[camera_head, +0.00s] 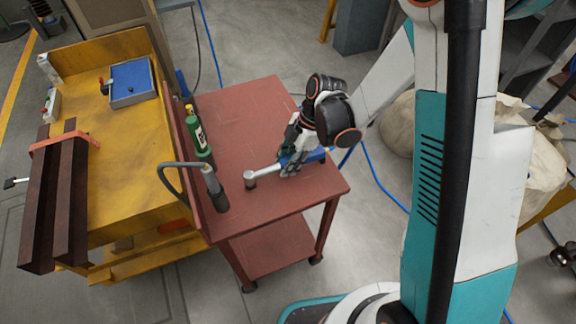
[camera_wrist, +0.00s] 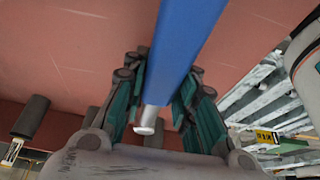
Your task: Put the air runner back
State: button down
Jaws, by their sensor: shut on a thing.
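The air runner (camera_head: 316,157) has a blue handle and a grey metal neck with a round head. In the head view it is over the front part of the red cart top, its head pointing left. My gripper (camera_head: 291,158) is shut around it at the middle, between head and handle. In the wrist view the blue handle (camera_wrist: 187,45) runs between the teal and black fingers of my gripper (camera_wrist: 163,75), with a pale metal part below. I cannot tell whether the tool touches the cart top.
The red cart (camera_head: 245,120) has free room behind the gripper. A green bottle (camera_head: 197,133) and a black cylindrical holder (camera_head: 217,195) with a curved grey hose stand along its left edge. A yellow bench (camera_head: 125,150) adjoins on the left. A blue hose (camera_head: 383,193) lies on the floor.

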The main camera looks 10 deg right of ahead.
jog(key=shift+f, duration=0.3)
jog(key=shift+f, duration=0.15)
jog(key=c, duration=1.3)
grip_release()
jog(key=shift+r, duration=0.2)
jog(key=p+v, duration=0.4)
jog(key=v, duration=0.8)
jog(key=shift+d+r+p, duration=0.1)
jog(key=shift+r+p, duration=0.05)
jog(key=shift+p, duration=0.2)
jog(key=s+d+r+m+t+h, duration=0.2)
jog(key=s+d+r+m+t, duration=0.2)
jog(key=s+r+m, duration=0.3)
jog(key=s+d+r+m+t+h, duration=0.2)
jog(key=s+d+r+m+t, duration=0.2)
jog(key=s+r+m, duration=0.3)
jog(key=shift+s+d+r+m, duration=0.35)
jog(key=shift+r+m, duration=1.5)
jog(key=shift+m, duration=1.75)
